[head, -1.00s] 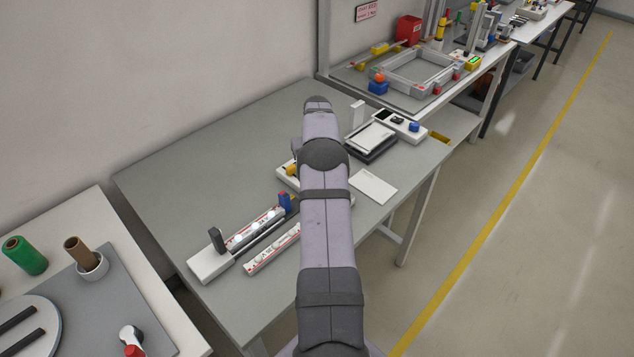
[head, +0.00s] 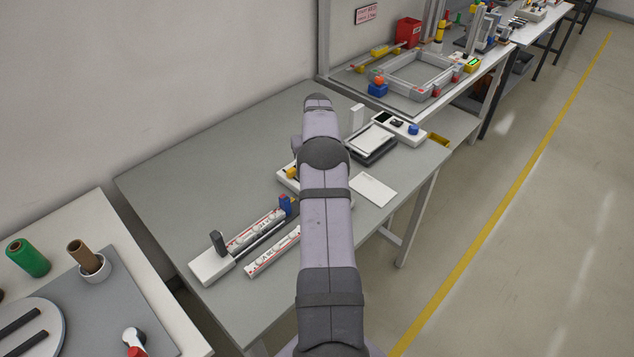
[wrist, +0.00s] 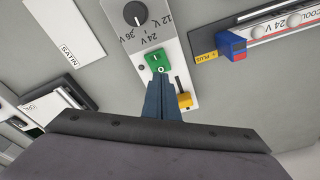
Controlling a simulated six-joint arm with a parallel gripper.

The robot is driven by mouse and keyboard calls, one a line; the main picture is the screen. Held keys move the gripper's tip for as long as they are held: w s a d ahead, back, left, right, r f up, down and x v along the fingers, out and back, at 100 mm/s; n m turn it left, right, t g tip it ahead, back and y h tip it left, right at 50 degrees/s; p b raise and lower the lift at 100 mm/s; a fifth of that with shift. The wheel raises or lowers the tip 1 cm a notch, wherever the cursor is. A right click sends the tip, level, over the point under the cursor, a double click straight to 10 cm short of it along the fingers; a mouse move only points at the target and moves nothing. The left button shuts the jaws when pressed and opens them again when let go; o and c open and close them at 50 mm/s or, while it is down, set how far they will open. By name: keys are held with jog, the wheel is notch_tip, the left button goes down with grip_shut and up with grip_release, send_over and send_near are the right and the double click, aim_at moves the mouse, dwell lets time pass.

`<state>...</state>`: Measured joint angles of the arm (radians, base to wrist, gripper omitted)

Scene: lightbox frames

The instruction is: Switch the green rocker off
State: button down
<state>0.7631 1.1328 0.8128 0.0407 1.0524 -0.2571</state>
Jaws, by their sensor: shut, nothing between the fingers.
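The green rocker (wrist: 158,60) sits on a white control box (wrist: 140,42) with a black knob and printed voltages, in the wrist view. My gripper (wrist: 161,80) is shut and empty, its blue-grey fingertips at the near edge of the rocker. I cannot tell whether they touch it. The rocker's tilt is hard to read. In the head view my arm hides the rocker and most of the box; only the box's left edge (head: 286,182) shows. The lamp strip (head: 256,230) in its holder looks unlit.
A yellow part with a black lever (wrist: 184,99) sits right beside my fingers on the box. A blue and red clamp (wrist: 232,46) is on the strip holder to the right. A white SATIN card (wrist: 62,30) lies left. Bare grey table lies between them.

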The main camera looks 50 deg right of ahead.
jog(key=shift+r+p, duration=1.3)
jog(key=shift+r, duration=0.9)
jog(key=s+a+r+n, duration=0.15)
jog(key=a+r, duration=0.25)
jog(key=a, duration=0.8)
jog(key=a+r+n, duration=0.2)
jog(key=a+r, duration=0.1)
jog(key=a, duration=0.9)
jog(key=s+a+n+g, duration=0.1)
jog(key=s+a, duration=0.9)
jog(key=a, duration=0.2)
jog(key=s+a+f+n, duration=0.15)
jog(key=s+a, duration=0.45)
jog(key=s, duration=0.6)
jog(key=shift+y, duration=0.4)
jog(key=f+b, duration=1)
jog(key=b, duration=0.1)
jog(key=f+b, duration=0.5)
jog(key=f, duration=0.1)
jog(key=shift+w+d, duration=0.1)
jog(key=shift+w, duration=0.15)
jog(key=shift+r, duration=0.1)
